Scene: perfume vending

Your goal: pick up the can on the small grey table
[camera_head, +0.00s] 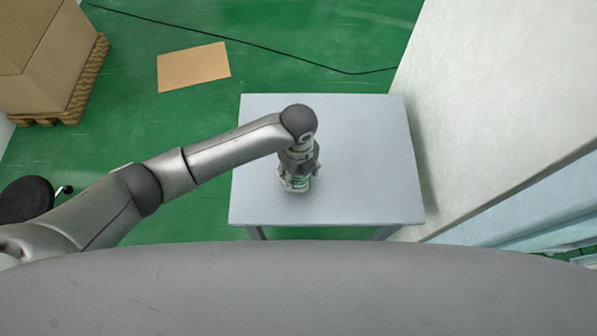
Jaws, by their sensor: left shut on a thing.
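The small grey table (365,180) stands in the middle of the head view. My left arm comes in from the left and reaches over the table. My left gripper (296,176) points down near the table's middle left and is shut on the can (299,184). I cannot tell whether the can touches the tabletop. My right gripper is not in view.
A white wall or cabinet (500,90) stands close along the table's right side. Cardboard boxes (35,50) sit on a pallet (88,80) at the upper left. A flat brown sheet (193,67) and a black cable (250,45) lie on the green floor. The rest of the tabletop is clear.

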